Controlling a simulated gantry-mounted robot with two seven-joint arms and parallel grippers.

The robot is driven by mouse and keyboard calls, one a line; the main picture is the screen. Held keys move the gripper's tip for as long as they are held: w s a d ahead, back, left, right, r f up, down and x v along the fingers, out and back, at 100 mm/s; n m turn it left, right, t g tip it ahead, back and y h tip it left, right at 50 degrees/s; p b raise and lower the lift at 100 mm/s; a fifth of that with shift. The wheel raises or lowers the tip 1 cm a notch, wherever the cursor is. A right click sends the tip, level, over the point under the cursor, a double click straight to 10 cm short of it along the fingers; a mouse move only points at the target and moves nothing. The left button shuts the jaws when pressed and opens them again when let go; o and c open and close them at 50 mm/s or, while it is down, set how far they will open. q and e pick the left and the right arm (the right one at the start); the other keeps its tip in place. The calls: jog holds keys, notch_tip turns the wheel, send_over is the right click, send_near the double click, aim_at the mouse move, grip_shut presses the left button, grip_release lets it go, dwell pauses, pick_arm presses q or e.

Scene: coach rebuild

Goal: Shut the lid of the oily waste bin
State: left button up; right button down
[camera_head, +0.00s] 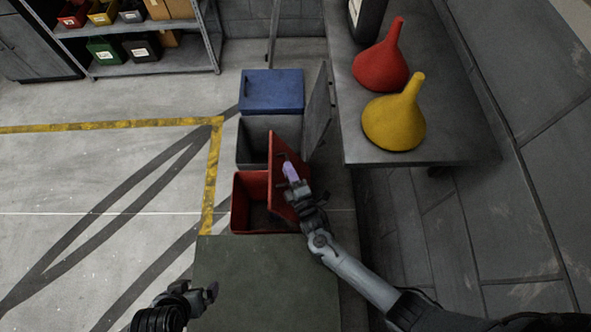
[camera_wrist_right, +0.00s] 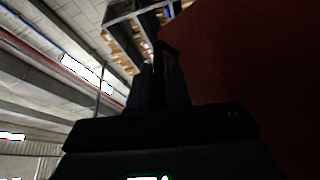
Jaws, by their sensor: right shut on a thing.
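The red bin (camera_head: 240,205) stands open on the floor, and I take it for the oily waste bin; its label does not show. Its red lid (camera_head: 276,165) is raised steeply on the right side. My right gripper (camera_head: 291,176) is at the lid's face, shut on its handle. A pale purple patch shows at the fingers. In the right wrist view the lid (camera_wrist_right: 250,60) fills the right side, and the dark handle (camera_wrist_right: 169,47) shows at the fingertips. My left gripper (camera_head: 207,292) is open and empty at lower left, away from the bin.
Behind stand a grey bin (camera_head: 254,141) with its lid (camera_head: 318,108) raised and a blue bin (camera_head: 272,90) with its lid shut. A green-grey surface (camera_head: 265,275) lies in front.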

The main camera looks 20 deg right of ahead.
jog(key=c, duration=1.2)
grip_release()
jog(key=shift+o, duration=0.2)
jog(key=s, duration=1)
jog(key=shift+s+d+f, duration=0.35)
jog(key=shift+s+d, duration=0.05)
jog(key=shift+r, duration=0.1)
